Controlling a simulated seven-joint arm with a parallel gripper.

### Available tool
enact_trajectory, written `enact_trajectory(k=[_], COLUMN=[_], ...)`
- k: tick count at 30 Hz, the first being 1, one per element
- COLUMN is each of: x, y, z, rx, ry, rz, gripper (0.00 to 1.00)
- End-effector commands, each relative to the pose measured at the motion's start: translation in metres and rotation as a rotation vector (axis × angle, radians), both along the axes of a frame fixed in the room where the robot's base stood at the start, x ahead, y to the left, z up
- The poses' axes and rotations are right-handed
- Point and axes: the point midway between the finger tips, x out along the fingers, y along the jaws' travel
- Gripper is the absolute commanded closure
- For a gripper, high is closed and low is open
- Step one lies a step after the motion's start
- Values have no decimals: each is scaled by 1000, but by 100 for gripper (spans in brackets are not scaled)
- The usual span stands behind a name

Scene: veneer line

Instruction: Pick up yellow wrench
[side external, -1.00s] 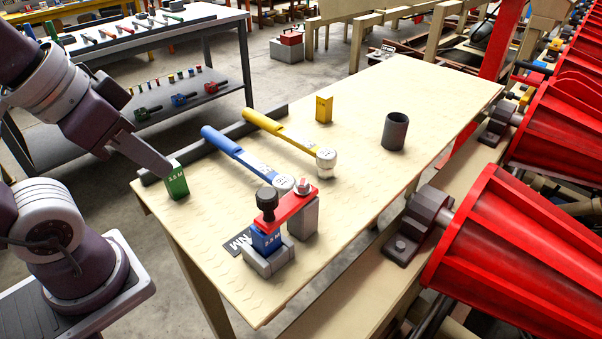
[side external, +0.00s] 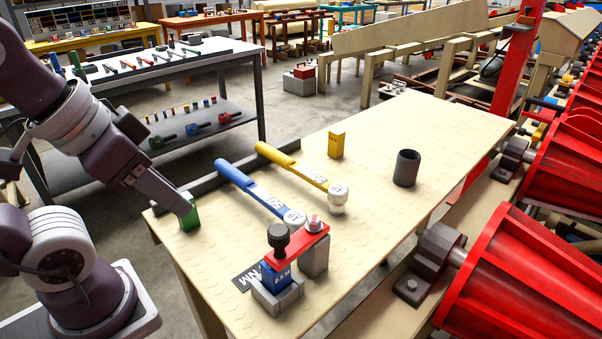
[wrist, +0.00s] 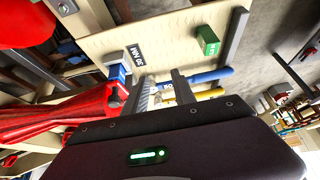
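The yellow wrench (side external: 305,171) lies on the wooden table, its yellow handle toward the back left and its round silver head toward the front right. In the wrist view it (wrist: 208,94) is partly hidden behind my fingers and housing. A blue wrench (side external: 262,193) lies beside it, nearer the table's front left. My gripper (side external: 184,207) is at the table's left side, left of both wrenches, overlapping a green block (side external: 193,222) in the side view. In the wrist view my gripper (wrist: 160,76) has its fingers apart with nothing held, and the green block (wrist: 207,40) is clear of them.
A red-armed fixture (side external: 299,247) with a blue block (side external: 276,273) stands at the table's front. A yellow block (side external: 336,145) and a dark cup (side external: 406,168) stand behind and right of the wrenches. A dark rail (side external: 225,172) runs along the left edge. The right side is mostly clear.

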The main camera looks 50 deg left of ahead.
Motion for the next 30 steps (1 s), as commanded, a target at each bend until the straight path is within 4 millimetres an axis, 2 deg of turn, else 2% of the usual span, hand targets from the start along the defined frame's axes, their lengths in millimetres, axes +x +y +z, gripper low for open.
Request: enact_trajectory(k=[1,3,11,14,17,19,21,23,25,27,30], x=[0,0,1,17,62,106,151,190,229,258,282], y=[0,0,0,3,12,23,37,52,70,86,103], z=[0,0,0,10,27,33,29,18,-2,-24,-49], rx=[0,0,3,53,171,257,320,358,380,387,384], ry=[0,0,1,32,115,190,262,314,358,381,389], rz=[0,0,-3,-73,-277,-475,-692,-883,-1092,-1269,-1440], gripper=[57,49,49,49,49,49,49,49,49,49,49])
